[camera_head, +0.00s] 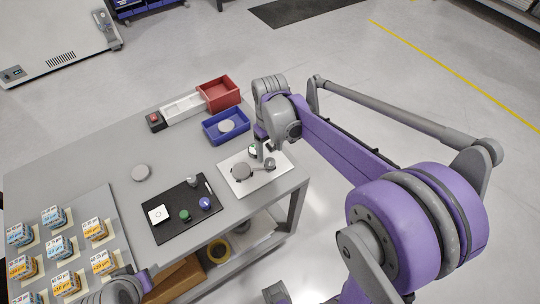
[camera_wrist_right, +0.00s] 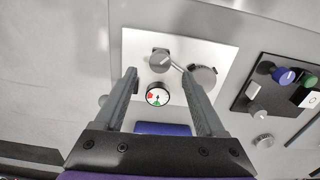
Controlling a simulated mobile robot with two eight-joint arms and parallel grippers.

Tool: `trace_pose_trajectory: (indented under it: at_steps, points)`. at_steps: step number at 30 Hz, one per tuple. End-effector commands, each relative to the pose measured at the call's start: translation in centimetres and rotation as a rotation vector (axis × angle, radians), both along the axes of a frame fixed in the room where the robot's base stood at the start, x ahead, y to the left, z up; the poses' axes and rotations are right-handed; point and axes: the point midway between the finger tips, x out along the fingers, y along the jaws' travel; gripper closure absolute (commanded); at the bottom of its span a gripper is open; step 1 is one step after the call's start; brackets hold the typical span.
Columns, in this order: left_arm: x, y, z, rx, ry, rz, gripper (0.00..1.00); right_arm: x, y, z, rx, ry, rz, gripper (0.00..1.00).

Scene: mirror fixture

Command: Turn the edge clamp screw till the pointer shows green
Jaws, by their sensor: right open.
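A white fixture plate (camera_head: 240,186) lies at the right end of the grey bench; it also shows in the wrist view (camera_wrist_right: 135,45). On it are a grey screw knob (camera_wrist_right: 160,60), a round grey mirror disc (camera_wrist_right: 203,76) and a small dial (camera_wrist_right: 157,96) with red and green marks. The dial's pointer is too small to read surely. My right gripper (camera_wrist_right: 159,73) is open, its fingers either side of the knob and dial in the picture, with no contact visible.
A black mat (camera_head: 165,232) with several knobs and a white square lies left of the plate. A blue bin (camera_head: 207,134), a red bin (camera_head: 219,94) and a white tray (camera_head: 183,108) stand behind. Small labelled boxes (camera_head: 60,247) fill the bench's left end.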

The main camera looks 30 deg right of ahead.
Motion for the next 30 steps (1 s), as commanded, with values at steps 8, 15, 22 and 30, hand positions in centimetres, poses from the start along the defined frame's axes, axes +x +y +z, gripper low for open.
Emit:
trace_pose_trajectory:
  at_steps: [8,15,22,30]
  points:
    - [0.1,0.0,0.5,0.0,-0.003,0.0,0.5,0.0,0.0,4.9,0.0,0.0,0.0,0.28]
    - [0.1,0.0,0.6,0.0,-0.003,0.0,0.5,0.0,0.0,5.9,0.0,0.0,0.0,0.28]
    - [0.2,0.0,0.6,0.0,-0.003,0.0,0.5,0.0,0.0,5.8,0.0,0.0,0.0,0.28]
    - [0.1,0.0,0.5,0.0,-0.003,0.0,0.5,0.0,0.0,5.8,0.0,0.0,0.0,0.28]
